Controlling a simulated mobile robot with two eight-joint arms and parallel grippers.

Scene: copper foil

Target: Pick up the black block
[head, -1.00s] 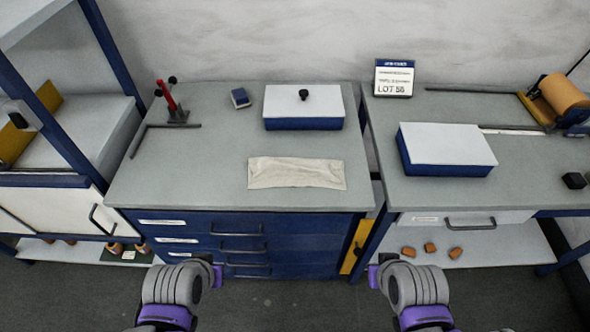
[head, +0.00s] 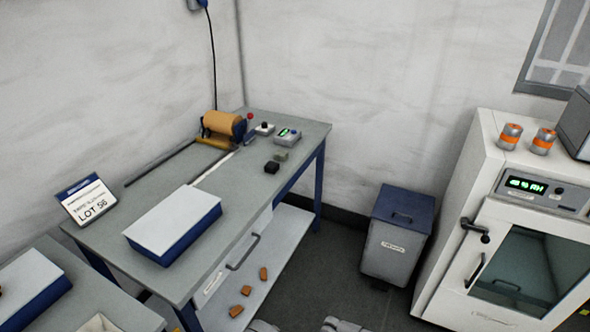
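The black block (head: 271,167) is small and dark. It sits on the grey top of the right-hand workbench (head: 240,183), near its front edge. A grey-green block (head: 281,156) lies just behind it. Neither gripper shows in the head view now. Only small grey parts of my arms show at the bottom edge, well away from the block.
A foil roll (head: 222,124) and small control boxes (head: 288,137) stand behind the block. A blue-and-white box (head: 174,222) and a lot sign (head: 88,199) are nearer. A lidded bin (head: 397,235) and an oven cabinet (head: 530,230) stand right. Floor shows between bench and bin.

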